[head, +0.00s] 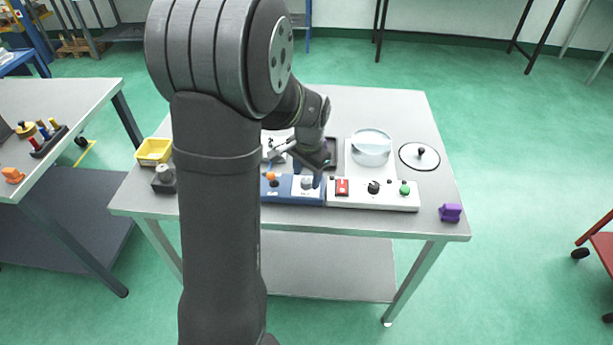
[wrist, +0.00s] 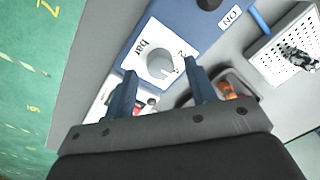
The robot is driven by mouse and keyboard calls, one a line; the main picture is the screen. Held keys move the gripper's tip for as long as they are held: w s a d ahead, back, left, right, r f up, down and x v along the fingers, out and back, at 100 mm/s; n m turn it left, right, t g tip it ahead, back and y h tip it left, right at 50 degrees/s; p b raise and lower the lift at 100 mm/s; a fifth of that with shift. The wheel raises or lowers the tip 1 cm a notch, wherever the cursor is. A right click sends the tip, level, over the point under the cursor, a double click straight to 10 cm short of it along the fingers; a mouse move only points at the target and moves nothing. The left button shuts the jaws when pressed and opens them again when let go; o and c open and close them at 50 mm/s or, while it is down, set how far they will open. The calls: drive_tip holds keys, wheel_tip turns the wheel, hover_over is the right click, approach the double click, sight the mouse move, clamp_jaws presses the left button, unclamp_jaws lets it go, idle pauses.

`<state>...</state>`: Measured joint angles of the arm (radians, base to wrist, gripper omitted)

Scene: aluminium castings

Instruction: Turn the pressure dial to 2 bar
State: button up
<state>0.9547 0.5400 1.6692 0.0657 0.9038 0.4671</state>
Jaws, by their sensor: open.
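The pressure dial (wrist: 161,65) is a round light-grey knob on a white plate marked "bar" (wrist: 141,47), set in a blue panel (wrist: 185,25).
A white panel (head: 392,204) with a red switch (head: 342,187), black knob (head: 374,187) and green button (head: 404,188) stands right of the blue panel. A purple object (head: 450,212) lies at the front right. A yellow bin (head: 154,151) stands at the left.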

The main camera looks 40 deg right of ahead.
drive_tip(key=shift+f, duration=0.65)
drive_tip(key=c, duration=1)
drive_tip(key=shift+o, duration=0.2)
drive_tip(key=shift+n, duration=0.3)
drive_tip(key=n, duration=0.9)
drive_tip(key=shift+w+r, duration=0.1)
drive_tip(key=shift+n, duration=0.3)
